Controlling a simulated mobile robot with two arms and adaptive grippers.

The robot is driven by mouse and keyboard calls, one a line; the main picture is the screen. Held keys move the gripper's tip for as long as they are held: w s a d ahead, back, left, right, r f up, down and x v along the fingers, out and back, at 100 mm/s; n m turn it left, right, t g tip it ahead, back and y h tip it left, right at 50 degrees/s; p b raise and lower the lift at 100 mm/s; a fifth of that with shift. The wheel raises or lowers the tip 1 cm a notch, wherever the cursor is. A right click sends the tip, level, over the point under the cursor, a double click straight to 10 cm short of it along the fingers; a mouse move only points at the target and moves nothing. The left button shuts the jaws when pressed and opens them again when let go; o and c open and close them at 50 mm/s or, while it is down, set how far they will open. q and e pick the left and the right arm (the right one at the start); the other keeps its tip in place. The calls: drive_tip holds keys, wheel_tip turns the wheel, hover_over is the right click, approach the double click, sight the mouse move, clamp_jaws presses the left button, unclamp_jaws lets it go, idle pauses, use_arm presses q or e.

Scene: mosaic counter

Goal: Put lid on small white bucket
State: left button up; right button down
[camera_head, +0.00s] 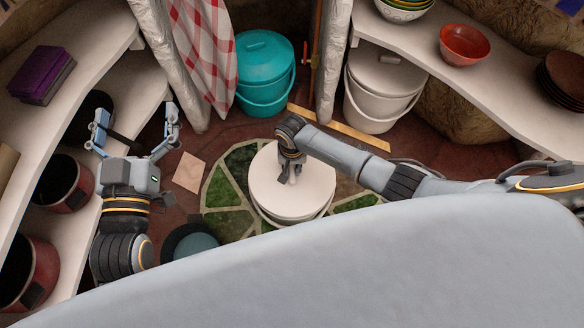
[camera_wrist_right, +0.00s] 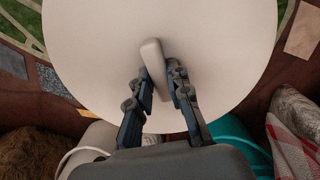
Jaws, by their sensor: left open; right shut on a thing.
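A round white lid (camera_head: 315,180) is over the small white bucket (camera_head: 281,222) in the middle of the head view. Only a narrow strip of the bucket shows below the lid's near edge. I cannot tell whether the lid is fully seated. My right gripper (camera_head: 291,174) reaches in from the right and is shut on the lid's handle. In the right wrist view the lid (camera_wrist_right: 215,55) fills the upper middle, and its bar handle (camera_wrist_right: 152,58) is between the fingers (camera_wrist_right: 160,82). My left gripper (camera_head: 136,114) is open and empty at the left, apart from the bucket.
A teal lidded bucket (camera_head: 264,75) and a larger white lidded bucket (camera_head: 378,100) stand at the back. Curved shelves run along both sides, with red pots (camera_head: 65,184) at left and an orange bowl (camera_head: 465,44) at right. A checked cloth (camera_head: 207,45) hangs at the back.

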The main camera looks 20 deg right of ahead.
drive_tip(key=c, duration=1.2)
unclamp_jaws()
drive_tip(key=shift+o, duration=0.6)
drive_tip(key=o, duration=0.4)
